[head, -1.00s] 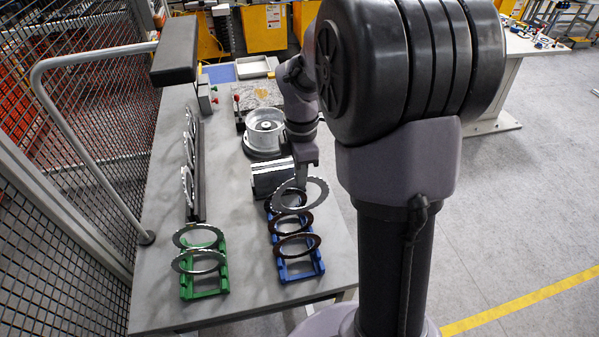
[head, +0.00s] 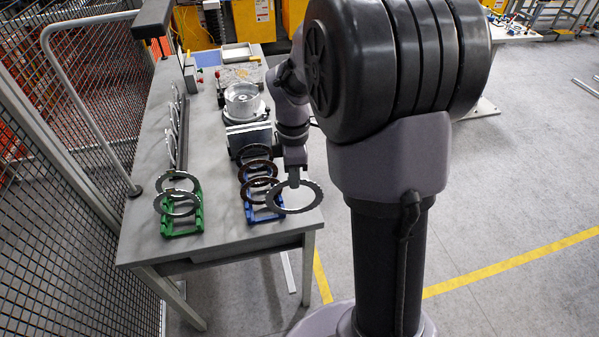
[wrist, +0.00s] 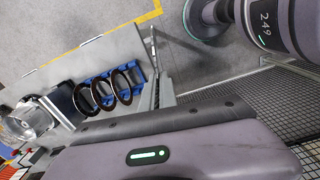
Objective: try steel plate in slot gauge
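My gripper (head: 294,181) points down and is shut on a steel plate (head: 271,199), a toothed silver ring. In the head view the plate hangs tilted by its far rim, just right of the blue rack (head: 267,217) and near the table's front right corner. The slot gauge seems to be the pale and dark block (head: 248,137) in front of the metal drum; its slots are too small to make out. The block also shows in the wrist view (wrist: 62,103). The wrist view does not show my fingertips or the held plate.
Dark friction plates (head: 262,183) stand in the blue rack. A green rack (head: 183,229) holds steel plates (head: 175,203). A metal drum (head: 242,101) stands behind the block. More steel rings line a dark rail at the left. A mesh fence (head: 60,220) borders the left side.

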